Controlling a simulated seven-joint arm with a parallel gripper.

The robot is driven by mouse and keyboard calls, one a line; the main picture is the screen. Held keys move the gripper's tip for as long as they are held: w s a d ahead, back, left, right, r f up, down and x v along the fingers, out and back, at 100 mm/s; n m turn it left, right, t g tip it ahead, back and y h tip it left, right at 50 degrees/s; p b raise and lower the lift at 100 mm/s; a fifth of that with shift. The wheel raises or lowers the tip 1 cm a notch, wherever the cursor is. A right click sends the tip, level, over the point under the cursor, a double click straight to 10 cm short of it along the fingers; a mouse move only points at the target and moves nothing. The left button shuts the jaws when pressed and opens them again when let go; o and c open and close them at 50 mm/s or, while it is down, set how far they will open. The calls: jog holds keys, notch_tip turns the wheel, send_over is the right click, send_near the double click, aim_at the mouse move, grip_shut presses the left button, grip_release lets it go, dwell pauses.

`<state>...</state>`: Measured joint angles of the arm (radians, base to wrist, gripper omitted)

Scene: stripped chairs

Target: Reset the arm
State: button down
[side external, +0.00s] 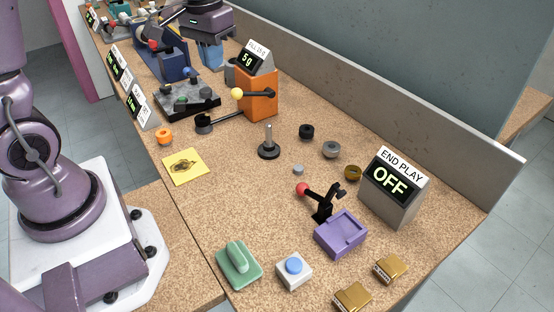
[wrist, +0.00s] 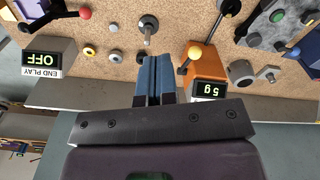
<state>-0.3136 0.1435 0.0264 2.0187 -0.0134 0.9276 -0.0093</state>
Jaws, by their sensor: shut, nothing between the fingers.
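My gripper (wrist: 153,78) is shut, its blue fingers pressed together with nothing between them. In the side external view my gripper (side external: 210,55) hangs in the air at the top, with its hand partly cut off by the frame. In the wrist view the fingers point toward the bench, between the orange box (wrist: 197,62) and the END PLAY display box (wrist: 46,52). The fingers look clear of both. A black lever with a red knob (side external: 302,189) stands at a purple block (side external: 341,234); the red knob also shows in the wrist view (wrist: 85,13).
A grey post on a round base (side external: 268,150) stands mid-bench near several small rings and weights (side external: 331,149). The orange box (side external: 258,95) has a yellow-knobbed lever. A green handle (side external: 237,262), blue button (side external: 294,268) and brass blocks (side external: 390,268) lie in front. A low wall (side external: 400,120) runs behind.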

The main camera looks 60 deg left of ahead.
jog(key=s+d+r+m+t, duration=0.4)
jog(key=s+d+r, duration=0.4)
jog(key=s+d, duration=0.3)
jog(key=shift+s+d+r+t, duration=0.15)
jog(key=shift+s+t, duration=0.35)
jog(key=shift+s, duration=0.4)
dwell(0.7)
jog(key=n+g, duration=0.6)
send_over(235, 89)
jog(key=shift+f, duration=9)
